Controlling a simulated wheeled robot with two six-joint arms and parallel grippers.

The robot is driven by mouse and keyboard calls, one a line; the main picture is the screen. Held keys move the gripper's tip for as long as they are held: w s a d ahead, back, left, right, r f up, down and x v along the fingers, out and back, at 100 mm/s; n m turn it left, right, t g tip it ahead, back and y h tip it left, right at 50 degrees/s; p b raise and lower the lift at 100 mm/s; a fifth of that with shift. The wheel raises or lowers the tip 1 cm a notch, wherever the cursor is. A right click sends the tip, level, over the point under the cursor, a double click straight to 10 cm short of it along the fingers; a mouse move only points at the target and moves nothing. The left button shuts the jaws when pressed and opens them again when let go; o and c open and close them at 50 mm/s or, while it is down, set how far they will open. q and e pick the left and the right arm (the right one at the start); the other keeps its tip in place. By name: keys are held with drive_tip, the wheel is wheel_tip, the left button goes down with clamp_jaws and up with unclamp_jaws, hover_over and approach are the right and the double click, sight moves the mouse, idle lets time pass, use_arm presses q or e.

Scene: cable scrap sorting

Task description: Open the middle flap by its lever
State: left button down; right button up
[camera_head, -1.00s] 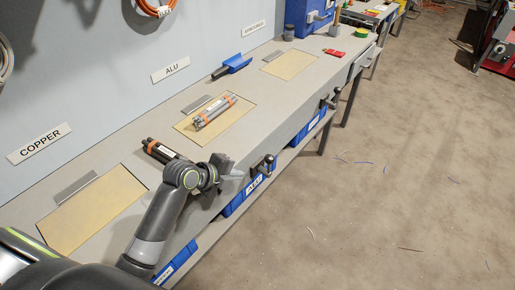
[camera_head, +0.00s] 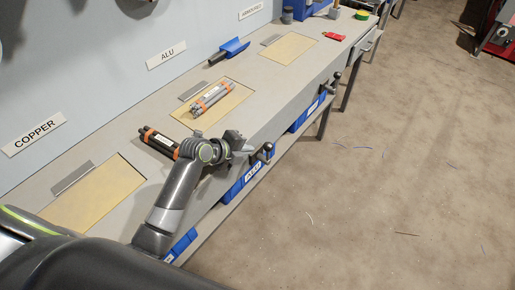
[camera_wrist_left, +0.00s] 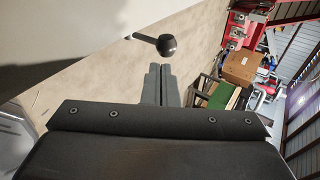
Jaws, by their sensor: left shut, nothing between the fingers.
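The middle flap (camera_head: 232,97) is a tan panel in the bench top below the ALU sign. A grey bundle with orange bands (camera_head: 211,98) lies on it. Its lever, with a dark ball knob (camera_head: 267,148), sticks out from the bench's front edge. My left gripper (camera_head: 250,149) is at the front edge, just left of the knob. In the left wrist view the shut, empty fingers (camera_wrist_left: 160,69) point at the lever knob (camera_wrist_left: 167,46), which appears just beyond their tips. I cannot tell whether they touch it. My right gripper is not in view.
A dark bundle with orange bands (camera_head: 158,142) lies on the bench behind my left wrist. The copper flap (camera_head: 95,200) is nearer, and another flap (camera_head: 289,48) with its own lever (camera_head: 336,76) is farther along. Blue bins (camera_head: 232,188) hang below. The floor at right is open.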

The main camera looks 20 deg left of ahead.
sight(264, 148)
use_arm(q)
drive_tip(key=x, duration=0.6)
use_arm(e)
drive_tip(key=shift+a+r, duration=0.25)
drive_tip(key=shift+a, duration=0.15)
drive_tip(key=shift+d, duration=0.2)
use_arm(q)
drive_tip(key=shift+r, duration=0.1)
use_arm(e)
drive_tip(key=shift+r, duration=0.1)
use_arm(q)
drive_tip(key=shift+w+r+g+p, duration=0.1)
drive_tip(key=shift+r+g+p, duration=0.05)
drive_tip(key=shift+g+p, duration=0.2)
drive_tip(key=shift+w+d, duration=0.1)
drive_tip(key=shift+w, duration=0.05)
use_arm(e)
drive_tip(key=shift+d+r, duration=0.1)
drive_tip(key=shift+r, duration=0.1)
